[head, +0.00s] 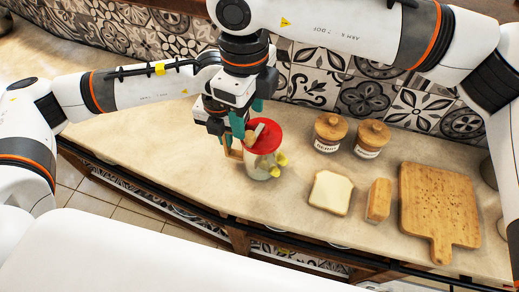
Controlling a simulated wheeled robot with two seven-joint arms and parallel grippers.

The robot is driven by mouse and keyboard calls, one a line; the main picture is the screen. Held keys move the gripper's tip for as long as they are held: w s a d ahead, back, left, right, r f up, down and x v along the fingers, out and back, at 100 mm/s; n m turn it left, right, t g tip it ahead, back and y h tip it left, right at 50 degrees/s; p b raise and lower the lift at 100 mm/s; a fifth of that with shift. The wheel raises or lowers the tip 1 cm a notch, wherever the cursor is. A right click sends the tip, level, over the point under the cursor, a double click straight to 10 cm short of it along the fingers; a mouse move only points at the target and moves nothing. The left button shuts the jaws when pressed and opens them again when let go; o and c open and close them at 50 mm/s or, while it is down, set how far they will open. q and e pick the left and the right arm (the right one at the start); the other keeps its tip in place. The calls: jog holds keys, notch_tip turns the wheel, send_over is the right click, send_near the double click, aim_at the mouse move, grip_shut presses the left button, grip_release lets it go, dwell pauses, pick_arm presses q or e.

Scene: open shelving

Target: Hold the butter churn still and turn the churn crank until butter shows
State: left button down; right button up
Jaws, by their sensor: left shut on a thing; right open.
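The butter churn (257,167) stands upright on the counter, a clear jar with a red lid (266,131). The churn crank (250,137) is at the lid's left side, partly covered by my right gripper. My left gripper (279,165) is shut on the churn jar from the left, its yellow fingertips showing past the jar's right side. My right gripper (248,121), with teal fingers, is open just above and beside the crank. I cannot tell whether it touches the crank. The jar looks pale inside; its contents are too small to make out.
Two lidded wooden-topped jars (330,132) (371,138) stand at the back. A bread slice (330,192), a small wooden block (378,200) and a cutting board (438,205) lie to the right. A tiled wall (365,90) runs behind. The counter left of the churn is clear.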

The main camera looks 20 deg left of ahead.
pick_arm(q)
jog(key=shift+f, duration=0.1)
jog(key=c, duration=1.4)
grip_release()
jog(key=shift+c, duration=0.2)
notch_tip(320, 180, up, 12)
jog(key=shift+r, duration=0.1)
